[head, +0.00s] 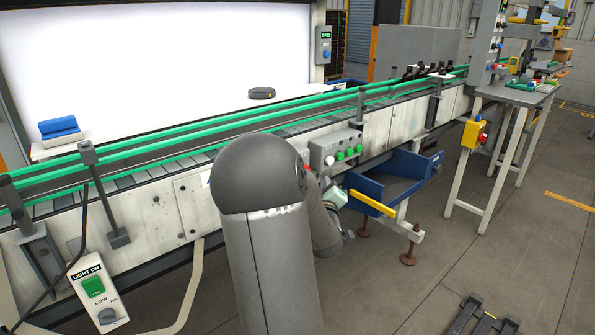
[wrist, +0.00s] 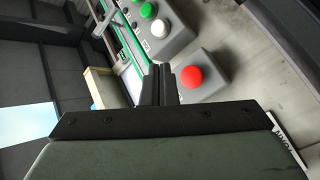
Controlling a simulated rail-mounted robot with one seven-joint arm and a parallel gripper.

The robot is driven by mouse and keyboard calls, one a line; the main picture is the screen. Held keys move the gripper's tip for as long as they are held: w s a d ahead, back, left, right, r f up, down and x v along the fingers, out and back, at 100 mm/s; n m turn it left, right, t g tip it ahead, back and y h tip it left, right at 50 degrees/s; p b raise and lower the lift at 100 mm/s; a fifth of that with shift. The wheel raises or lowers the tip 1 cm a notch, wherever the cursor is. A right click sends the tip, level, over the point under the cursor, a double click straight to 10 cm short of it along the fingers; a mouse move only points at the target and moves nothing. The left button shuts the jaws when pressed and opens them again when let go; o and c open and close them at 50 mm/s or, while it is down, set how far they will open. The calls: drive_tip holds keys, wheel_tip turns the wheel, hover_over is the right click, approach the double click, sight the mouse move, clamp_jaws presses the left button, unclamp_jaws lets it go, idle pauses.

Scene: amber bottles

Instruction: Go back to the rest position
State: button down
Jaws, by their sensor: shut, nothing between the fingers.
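My gripper (wrist: 158,84) shows in the wrist view with its two dark fingers together and nothing between them. It points toward the control box, close to a red button (wrist: 191,77) on a grey housing. I cannot tell whether the fingers touch anything. In the head view my arm stands in front of the conveyor and hides the gripper's fingertips. Several dark amber bottles (head: 420,72) stand at the far end of the conveyor (head: 150,183).
A button box (head: 336,150) with green and white buttons sits on the conveyor's side. A blue bin (head: 395,180) with a yellow edge is below it, right of my arm. A light switch panel (head: 98,297) is at lower left.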

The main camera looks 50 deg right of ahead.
drive_tip(key=w+a+g+y+p, duration=0.1)
drive_tip(key=a+y+p, duration=0.25)
drive_tip(key=a, duration=0.65)
drive_tip(key=w+a+m+g+y+p, duration=0.15)
drive_tip(key=a+y, duration=0.25)
drive_tip(key=a, duration=0.6)
drive_tip(key=w+a+n+g+y+p, duration=0.15)
drive_tip(key=a+y+p, duration=0.25)
drive_tip(key=a, duration=0.6)
drive_tip(key=s+a+r+g+y+p, duration=0.1)
drive_tip(key=s+a+r+g+p, duration=0.1)
drive_tip(key=s+a, duration=0.7)
drive_tip(key=s+a+r+n+g+y+p, duration=0.1)
drive_tip(key=s+a+r+g+y+p, duration=0.1)
drive_tip(key=s+a+g, duration=0.3)
drive_tip(key=s+a+r, duration=0.1)
drive_tip(key=s+a, duration=0.3)
drive_tip(key=shift+s+p, duration=0.3)
drive_tip(key=shift+p, duration=0.1)
